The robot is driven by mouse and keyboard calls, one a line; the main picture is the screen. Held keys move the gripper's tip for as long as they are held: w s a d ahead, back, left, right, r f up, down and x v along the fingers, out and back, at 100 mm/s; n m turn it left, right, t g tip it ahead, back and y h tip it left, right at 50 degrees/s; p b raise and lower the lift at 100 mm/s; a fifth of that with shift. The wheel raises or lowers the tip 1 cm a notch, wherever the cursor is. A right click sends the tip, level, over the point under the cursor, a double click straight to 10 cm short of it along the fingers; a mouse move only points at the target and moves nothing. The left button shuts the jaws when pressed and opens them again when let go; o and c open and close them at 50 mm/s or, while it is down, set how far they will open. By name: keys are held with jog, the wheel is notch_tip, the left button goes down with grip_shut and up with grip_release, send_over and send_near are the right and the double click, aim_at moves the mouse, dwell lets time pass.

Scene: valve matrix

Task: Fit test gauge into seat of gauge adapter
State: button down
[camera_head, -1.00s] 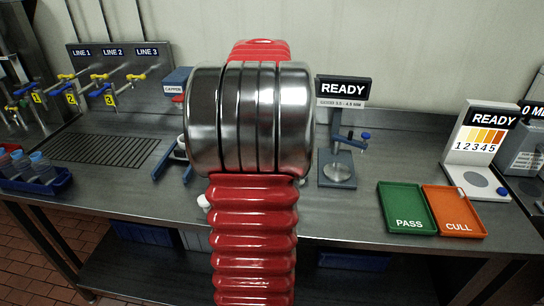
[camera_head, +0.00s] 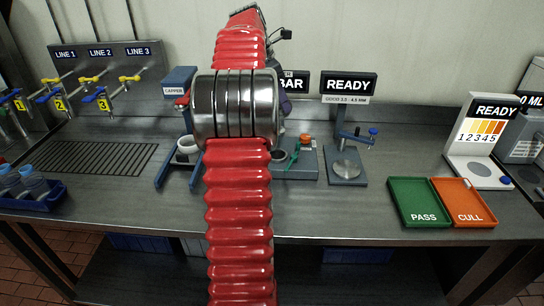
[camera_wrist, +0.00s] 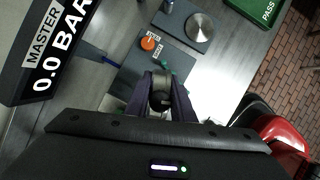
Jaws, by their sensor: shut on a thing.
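In the wrist view, my gripper (camera_wrist: 160,82) has its two dark jaws closed around a small dark, rounded thing (camera_wrist: 160,100). This appears to be the test gauge, but its face is not visible. Beyond the jaws is a grey base plate with an orange knob (camera_wrist: 148,43) and a green part (camera_wrist: 165,66), apparently the gauge adapter (camera_wrist: 130,68). It also shows in the head view (camera_head: 300,172), right of my arm, with a dark round opening at its left. The jaws overlap its near end in the wrist view; whether the gauge touches the seat cannot be told.
The MASTER display reading 0.0 BAR (camera_wrist: 50,45) stands close at left in the wrist view. A stand with a round metal plate (camera_head: 346,166) is right of the adapter. Green PASS (camera_head: 420,218) and orange CULL (camera_head: 470,216) trays lie farther right. The capper (camera_head: 178,90) stands left.

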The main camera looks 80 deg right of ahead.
aim_at(281, 128)
dwell(0.4)
jog(key=shift+f, duration=3.15)
jog(key=shift+f, duration=1.9)
jog(key=c, duration=1.5)
grip_release()
jog(key=shift+f, duration=0.1)
jog(key=shift+c, duration=0.2)
jog(key=v, duration=1.2)
